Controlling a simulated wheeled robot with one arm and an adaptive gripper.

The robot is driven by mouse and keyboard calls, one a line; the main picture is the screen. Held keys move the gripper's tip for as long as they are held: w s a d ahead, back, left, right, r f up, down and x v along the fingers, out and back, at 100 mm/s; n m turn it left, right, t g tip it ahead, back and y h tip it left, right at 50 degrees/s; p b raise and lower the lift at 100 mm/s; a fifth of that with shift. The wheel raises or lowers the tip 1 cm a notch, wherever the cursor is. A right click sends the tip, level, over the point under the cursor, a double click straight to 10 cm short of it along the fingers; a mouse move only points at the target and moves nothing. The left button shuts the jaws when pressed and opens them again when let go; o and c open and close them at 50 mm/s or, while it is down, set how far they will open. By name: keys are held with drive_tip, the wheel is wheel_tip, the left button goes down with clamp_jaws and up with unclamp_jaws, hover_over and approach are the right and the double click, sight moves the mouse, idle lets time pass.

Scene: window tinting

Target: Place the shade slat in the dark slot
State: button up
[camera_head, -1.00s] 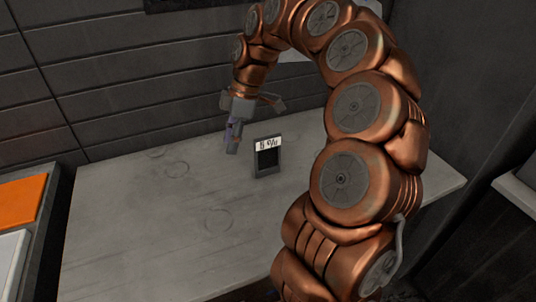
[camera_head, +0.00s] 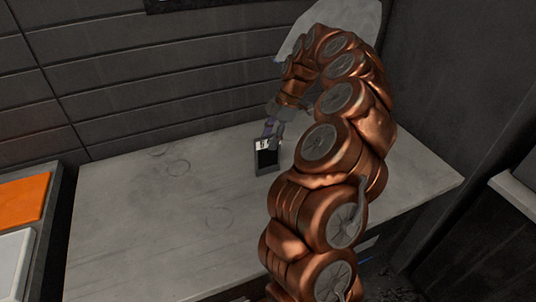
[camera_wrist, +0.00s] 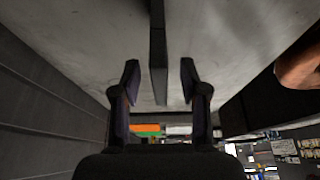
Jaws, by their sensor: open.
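A small dark panel in a grey frame, which looks like the shade slat (camera_head: 267,157), stands upright on the grey table. The white label at its top, which read "5 %", is now partly covered by my gripper (camera_head: 273,132). In the wrist view my gripper (camera_wrist: 160,82) is open, with one finger on each side of a thin dark upright piece (camera_wrist: 158,45), seen edge-on. It seems to be the same panel, with a gap to each finger. I cannot make out a separate dark slot in either view.
The grey tabletop (camera_head: 150,225) is clear to the left of the panel. A dark panelled wall (camera_head: 150,85) rises behind it. An orange surface (camera_head: 24,197) and a white one (camera_head: 12,262) lie beyond the table's left edge. My arm covers much of the right side.

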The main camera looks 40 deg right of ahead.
sight(268, 155)
drive_tip(key=shift+p+x, duration=1.35)
drive_tip(key=shift+x, duration=1.25)
clamp_jaws()
